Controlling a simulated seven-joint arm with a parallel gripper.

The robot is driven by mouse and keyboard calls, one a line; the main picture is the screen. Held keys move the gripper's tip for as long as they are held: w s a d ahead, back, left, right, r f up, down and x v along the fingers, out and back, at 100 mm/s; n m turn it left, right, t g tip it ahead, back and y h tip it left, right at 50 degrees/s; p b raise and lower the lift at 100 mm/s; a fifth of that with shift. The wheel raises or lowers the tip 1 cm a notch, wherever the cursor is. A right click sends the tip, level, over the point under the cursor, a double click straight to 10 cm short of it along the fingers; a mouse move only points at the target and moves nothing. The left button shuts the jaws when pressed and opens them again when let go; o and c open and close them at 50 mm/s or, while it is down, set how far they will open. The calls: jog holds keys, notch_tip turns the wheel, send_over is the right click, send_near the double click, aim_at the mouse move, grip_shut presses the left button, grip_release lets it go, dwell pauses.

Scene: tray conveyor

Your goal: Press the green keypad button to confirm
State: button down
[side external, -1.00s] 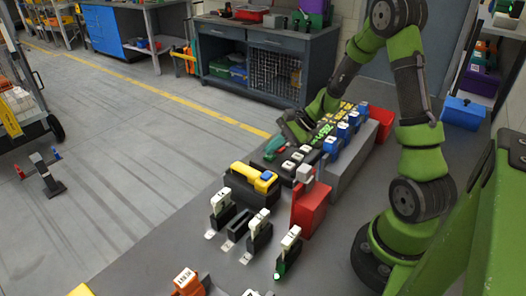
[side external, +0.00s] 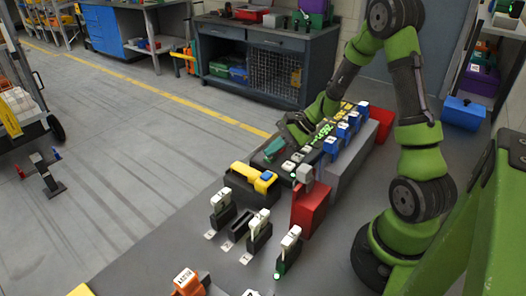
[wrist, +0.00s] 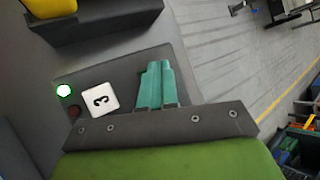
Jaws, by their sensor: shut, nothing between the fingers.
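The keypad (wrist: 80,82) is a dark panel in the wrist view. A white key marked 3 (wrist: 100,100) shows on it, beside a lit green lamp (wrist: 64,91) and a dark red lamp (wrist: 74,112). My gripper (wrist: 155,70) is shut, its two teal fingers together and empty, over the panel to the right of the 3 key. Contact cannot be told.
Several white-handled switches (side external: 259,225) stand in front of the keypad. Blue-topped units (side external: 333,147) stand in a row to the right.

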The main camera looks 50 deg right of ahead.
aim_at(273, 158)
jog(key=shift+r, duration=0.9)
jog(key=shift+r, duration=0.1)
jog(key=shift+r, duration=2.4)
